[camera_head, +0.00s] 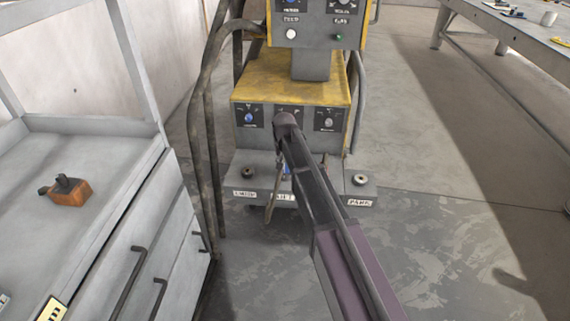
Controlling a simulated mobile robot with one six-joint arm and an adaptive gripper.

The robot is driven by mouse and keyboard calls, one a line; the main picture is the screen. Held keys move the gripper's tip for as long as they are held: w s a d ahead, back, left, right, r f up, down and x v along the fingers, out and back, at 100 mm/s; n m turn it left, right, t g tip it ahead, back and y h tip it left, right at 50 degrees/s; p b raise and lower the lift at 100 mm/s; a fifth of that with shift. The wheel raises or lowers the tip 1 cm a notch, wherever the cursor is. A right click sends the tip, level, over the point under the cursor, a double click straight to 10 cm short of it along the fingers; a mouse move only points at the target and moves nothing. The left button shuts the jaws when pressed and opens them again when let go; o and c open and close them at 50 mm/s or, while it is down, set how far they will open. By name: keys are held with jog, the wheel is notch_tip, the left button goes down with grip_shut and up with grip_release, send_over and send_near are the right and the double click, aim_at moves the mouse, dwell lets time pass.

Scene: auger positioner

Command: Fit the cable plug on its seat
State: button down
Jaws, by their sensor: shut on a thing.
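My arm reaches from the bottom right to the front of the yellow and grey machine (255,88). My gripper (282,166) points down behind the arm's end, low at the machine's front, and is mostly hidden. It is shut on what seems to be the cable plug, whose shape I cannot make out. A thin brown length (271,207), perhaps its cable, hangs below. The machine's grey ledge carries a round left seat (249,171) and a round right seat (360,180), both with labels below. The ledge's middle, with another label (283,197), is partly covered by my arm.
A grey cart (105,215) with drawers stands at left, holding an orange-brown block with a dark top (69,191). Thick hoses (209,120) run down the machine's left side. A workbench (525,40) with small items is at upper right. The floor at right is clear.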

jog(key=shift+f, duration=0.15)
jog(key=shift+c, duration=0.6)
grip_release()
notch_tip(320, 180, up, 9)
jog(key=p, duration=0.8)
jog(key=shift+f+p, duration=0.1)
jog(key=shift+p, duration=0.2)
jog(key=shift+s, duration=0.1)
dwell(0.3)
